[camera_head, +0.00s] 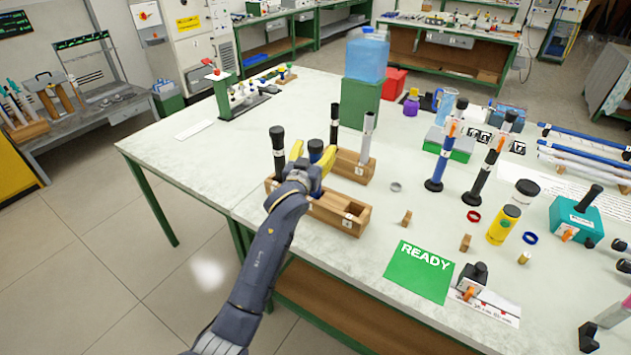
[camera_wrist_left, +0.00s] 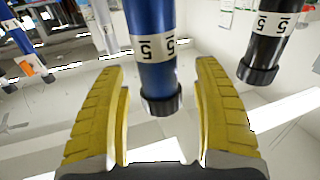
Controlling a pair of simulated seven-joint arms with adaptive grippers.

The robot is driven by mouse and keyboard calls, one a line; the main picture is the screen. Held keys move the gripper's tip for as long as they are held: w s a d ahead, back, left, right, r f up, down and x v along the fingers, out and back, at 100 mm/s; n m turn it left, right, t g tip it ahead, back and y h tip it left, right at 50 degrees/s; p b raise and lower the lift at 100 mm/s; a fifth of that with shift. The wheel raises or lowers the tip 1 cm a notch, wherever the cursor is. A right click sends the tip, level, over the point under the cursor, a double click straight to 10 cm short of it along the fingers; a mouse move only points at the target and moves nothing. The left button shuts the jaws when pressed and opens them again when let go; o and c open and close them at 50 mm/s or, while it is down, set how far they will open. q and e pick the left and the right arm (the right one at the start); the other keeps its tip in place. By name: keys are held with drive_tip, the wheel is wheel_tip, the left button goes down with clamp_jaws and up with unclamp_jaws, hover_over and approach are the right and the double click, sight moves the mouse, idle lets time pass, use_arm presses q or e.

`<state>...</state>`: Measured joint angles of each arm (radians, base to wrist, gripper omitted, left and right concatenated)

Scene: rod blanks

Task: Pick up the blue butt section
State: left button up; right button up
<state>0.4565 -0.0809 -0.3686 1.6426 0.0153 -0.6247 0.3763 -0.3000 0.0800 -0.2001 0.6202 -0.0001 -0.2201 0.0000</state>
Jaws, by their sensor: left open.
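The blue butt section stands upright in the front wooden rack (camera_head: 340,218). In the head view its black end (camera_head: 315,146) shows, and most of the rest is hidden by my gripper. In the left wrist view the blue butt section (camera_wrist_left: 152,45), with a white "5" band and a dark end, lies between the two yellow fingers. My left gripper (camera_head: 311,158) is open around it, with gaps visible beside it in the left wrist view (camera_wrist_left: 160,100). My right gripper is not in view.
A black section (camera_head: 278,145), also marked 5 in the left wrist view (camera_wrist_left: 268,40), stands close beside. A second rack (camera_head: 357,172) behind holds a black and a grey section. A green READY mat (camera_head: 420,275) lies at the front right. Blue and black rods on stands are farther right.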

use_arm(q)
clamp_jaws()
idle(0.5)
